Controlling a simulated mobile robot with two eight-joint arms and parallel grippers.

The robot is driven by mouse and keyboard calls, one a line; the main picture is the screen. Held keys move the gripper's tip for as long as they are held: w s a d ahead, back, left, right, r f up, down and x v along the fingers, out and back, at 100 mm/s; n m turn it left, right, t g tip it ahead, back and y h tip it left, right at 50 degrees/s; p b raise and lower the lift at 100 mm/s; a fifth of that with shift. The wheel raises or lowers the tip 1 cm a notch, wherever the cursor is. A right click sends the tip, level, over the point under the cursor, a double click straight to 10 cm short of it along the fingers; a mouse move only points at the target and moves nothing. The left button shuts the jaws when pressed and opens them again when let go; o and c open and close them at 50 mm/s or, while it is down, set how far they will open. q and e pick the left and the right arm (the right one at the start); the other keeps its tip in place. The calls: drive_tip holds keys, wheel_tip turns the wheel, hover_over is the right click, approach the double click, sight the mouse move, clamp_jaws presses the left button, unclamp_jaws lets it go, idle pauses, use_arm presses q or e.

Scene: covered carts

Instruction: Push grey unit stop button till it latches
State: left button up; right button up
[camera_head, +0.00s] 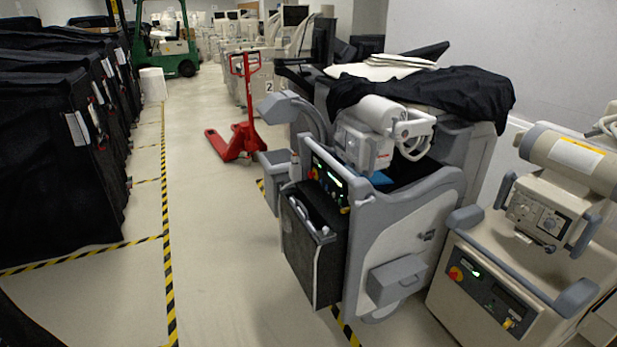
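The grey unit (405,237) stands right of centre, partly draped with black cloth. Its dark control panel (329,180) faces left and has small lit displays. A small red-orange spot at the panel's far end looks like the stop button (314,173). It is too small to tell whether it is pressed in or out. Neither of my grippers is in view.
A beige unit (480,313) with its own red button (456,273) stands at the right. A red pallet jack (240,135) is behind the grey unit. Black covered carts (50,175) line the left. The taped floor between is clear.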

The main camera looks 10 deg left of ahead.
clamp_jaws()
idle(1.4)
